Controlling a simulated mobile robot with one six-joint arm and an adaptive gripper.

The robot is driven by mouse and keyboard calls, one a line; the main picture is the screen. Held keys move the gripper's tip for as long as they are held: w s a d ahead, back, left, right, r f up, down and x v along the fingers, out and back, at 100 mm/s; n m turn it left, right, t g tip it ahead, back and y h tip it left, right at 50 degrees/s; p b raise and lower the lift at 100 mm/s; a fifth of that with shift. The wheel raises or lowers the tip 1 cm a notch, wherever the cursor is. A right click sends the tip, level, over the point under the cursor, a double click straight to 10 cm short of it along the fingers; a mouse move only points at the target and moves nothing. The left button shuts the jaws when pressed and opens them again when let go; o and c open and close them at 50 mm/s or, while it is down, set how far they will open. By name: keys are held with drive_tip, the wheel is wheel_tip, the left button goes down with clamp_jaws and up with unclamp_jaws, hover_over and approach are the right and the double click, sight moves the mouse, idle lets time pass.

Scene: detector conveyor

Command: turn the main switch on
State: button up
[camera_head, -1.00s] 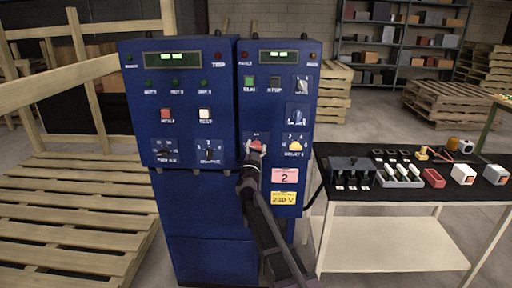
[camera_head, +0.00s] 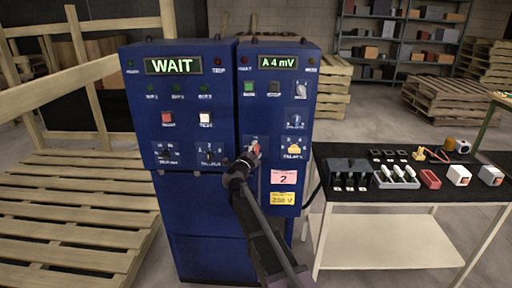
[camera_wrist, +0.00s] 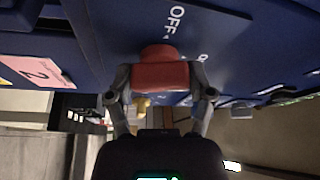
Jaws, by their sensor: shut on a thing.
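The main switch is a red knob (camera_wrist: 160,76) on the right blue cabinet (camera_head: 312,100), under the upper controls. In the wrist view, an "OFF" mark shows on the plate beside it. My gripper (camera_wrist: 160,92) has a finger on each side of the red knob and is shut on it. In the head view, my gripper (camera_head: 247,162) covers part of the knob. The display on the left cabinet (camera_head: 173,65) reads "WAIT", and the right display (camera_head: 278,62) reads "A 4 mV".
Wooden pallets (camera_head: 75,215) lie at the left. Shelves and more pallets stand at the back.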

drive_tip(key=shift+m+g+p, duration=0.6)
drive_tip(key=shift+m+p, duration=0.15)
drive_tip(key=shift+m, duration=0.75)
drive_tip(key=shift+a, duration=0.1)
drive_tip(key=o, duration=1.1)
drive_tip(key=v, duration=1.2)
drive_tip(key=shift+r, duration=0.1)
